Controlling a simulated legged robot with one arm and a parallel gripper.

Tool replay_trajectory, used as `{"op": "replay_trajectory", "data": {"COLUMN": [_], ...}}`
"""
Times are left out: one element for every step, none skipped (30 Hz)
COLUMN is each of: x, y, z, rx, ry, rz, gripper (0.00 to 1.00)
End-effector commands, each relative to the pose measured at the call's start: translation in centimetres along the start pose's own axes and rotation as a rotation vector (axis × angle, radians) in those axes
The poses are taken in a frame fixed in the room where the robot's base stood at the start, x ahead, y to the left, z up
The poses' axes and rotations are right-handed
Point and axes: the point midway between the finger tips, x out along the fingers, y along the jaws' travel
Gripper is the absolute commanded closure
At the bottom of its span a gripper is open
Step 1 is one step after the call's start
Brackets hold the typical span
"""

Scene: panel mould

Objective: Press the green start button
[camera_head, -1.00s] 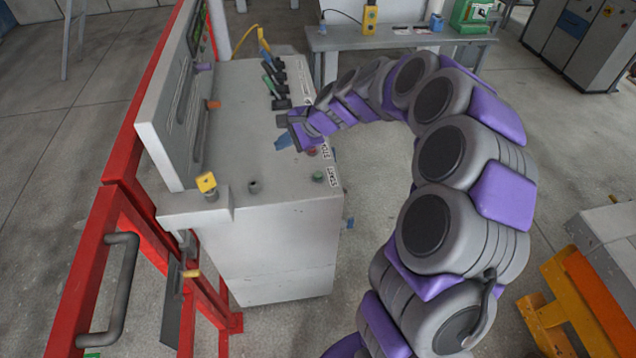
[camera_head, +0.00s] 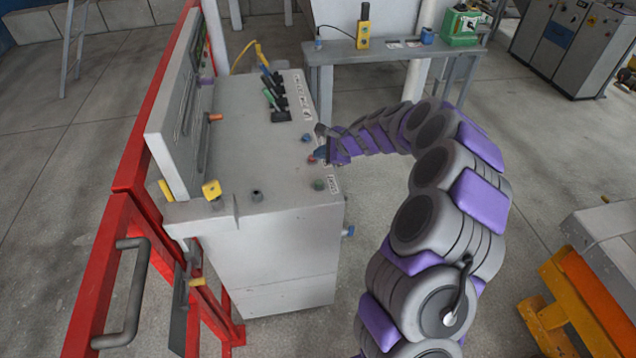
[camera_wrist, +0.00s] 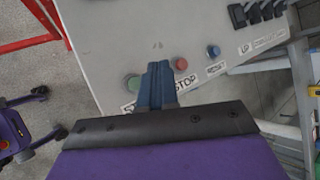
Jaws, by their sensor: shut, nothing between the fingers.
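The green start button (camera_head: 319,184) is on the top of the grey console (camera_head: 262,284), near its front right corner. In the wrist view the green button (camera_wrist: 133,82) shows just left of my fingertips, above a partly covered label. My gripper (camera_head: 321,153) is shut and empty, over the console's right edge. In the wrist view its blue fingers (camera_wrist: 157,72) lie between the green button and the red stop button (camera_wrist: 181,64). I cannot tell whether the fingertips touch the panel.
A blue button (camera_wrist: 213,51) and several black levers (camera_head: 274,97) sit farther along the console. A red frame (camera_head: 128,180) with a grey panel stands along the left. A workbench (camera_head: 395,54) is behind. An orange stand (camera_head: 575,300) is at right.

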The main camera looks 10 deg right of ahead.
Motion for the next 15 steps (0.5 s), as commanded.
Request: {"op": "replay_trajectory", "data": {"x": [0.2,0.3,0.6,0.8,1.0,1.2,1.5,1.7,2.1,2.4,2.6,3.0,3.3,3.6,3.9], "y": [0.2,0.2,0.4,0.5,0.7,0.9,1.0,1.2,1.5,1.7,1.9,2.1,2.4,2.5,2.8], "z": [-0.2,-0.2,-0.3,-0.3,-0.4,-0.6,-0.8,-0.9,-1.1,-1.3,-1.5,-1.7,-1.9,-2.1,-2.5], "rx": [0.0,0.0,-0.001,-0.001,-0.002,-0.002,-0.002,-0.002,-0.002,-0.002,-0.003,-0.003,-0.002,-0.002,-0.002], "ry": [0.0,0.0,0.001,0.001,0.002,0.002,0.002,0.002,0.002,0.003,0.003,0.003,0.003,0.003,0.002], "rz": [0.0,0.0,0.0,0.001,0.001,0.001,0.001,0.001,0.001,0.001,0.001,0.001,0.001,0.001,0.001], "gripper": [1.0,1.0,1.0,1.0,1.0,1.0,1.0,1.0,1.0,1.0,1.0,1.0,1.0,1.0,1.0]}}
